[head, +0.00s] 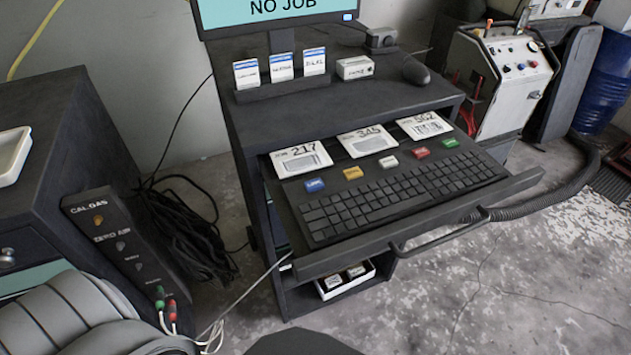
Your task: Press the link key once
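A blue key (314,185), whose small label seems to read LINK, sits at the left end of a row of coloured keys on the pulled-out keyboard drawer (340,258). To its right in the row are a yellow key (352,173), a white key (389,162), a red key (422,153) and a green key (450,142). The black keyboard (395,195) lies in front of them. Nothing covers the blue key. Neither of my grippers shows in the head view.
The screen (280,8) above reads NO JOB. Number cards (302,160) lie behind the keys. A drawer handle (440,235) juts out in front. A grey ribbed object (60,315) and a CAL-GAS panel (120,240) stand at left. Floor at right front is clear.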

